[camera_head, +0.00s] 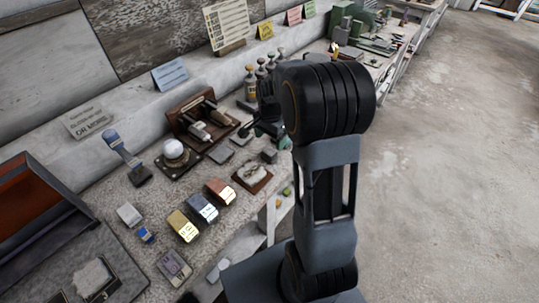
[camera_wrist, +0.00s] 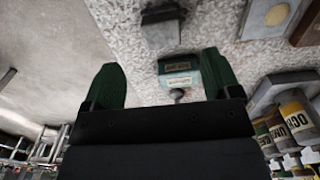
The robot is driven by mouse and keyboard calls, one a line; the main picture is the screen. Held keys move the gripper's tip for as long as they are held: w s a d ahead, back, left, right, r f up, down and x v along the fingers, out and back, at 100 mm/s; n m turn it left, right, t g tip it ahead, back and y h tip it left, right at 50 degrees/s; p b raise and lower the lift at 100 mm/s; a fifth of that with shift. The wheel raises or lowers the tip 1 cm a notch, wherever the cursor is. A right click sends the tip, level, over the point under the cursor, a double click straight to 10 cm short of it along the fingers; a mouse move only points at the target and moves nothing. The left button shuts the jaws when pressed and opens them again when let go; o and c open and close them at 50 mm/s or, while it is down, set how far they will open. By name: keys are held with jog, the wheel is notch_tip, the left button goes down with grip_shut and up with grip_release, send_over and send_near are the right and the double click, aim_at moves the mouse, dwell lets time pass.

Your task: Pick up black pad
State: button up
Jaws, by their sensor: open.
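My gripper (camera_head: 267,128) is over the workbench, its jaws open and empty. In the wrist view its two dark green fingers (camera_wrist: 165,85) stand apart. Small labelled blocks show in the gap between them: one with a brownish label (camera_wrist: 176,65) and one with a pale teal label (camera_wrist: 179,80). I cannot tell surely which is the black pad. A dark grey block (camera_wrist: 160,28) lies beyond the fingertips. In the head view a small dark block (camera_head: 269,156) sits near the bench's front edge, below the gripper. My arm hides part of the bench there.
Bottles (camera_wrist: 290,125) stand close by at the right in the wrist view. Open floor (camera_head: 450,170) lies to the right.

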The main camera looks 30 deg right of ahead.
aim_at(269, 151)
jog(key=shift+w+a+f+p, duration=0.1)
jog(key=shift+f+p, duration=0.3)
jog(key=shift+f, duration=3.55)
jog(key=shift+c, duration=0.2)
jog(key=c, duration=1)
jog(key=shift+r, duration=0.1)
jog(key=shift+r, duration=0.65)
jog(key=shift+s+d+r+b, duration=0.35)
jog(key=shift+s+r, duration=1.55)
jog(key=shift+s, duration=0.45)
jog(key=shift+s+d+r+b, duration=0.25)
jog(key=shift+s+r+b, duration=0.1)
jog(key=shift+s+r, duration=1.8)
jog(key=shift+s+d+r+b, duration=0.35)
jog(key=shift+s+r, duration=1.35)
jog(key=shift+s, duration=0.8)
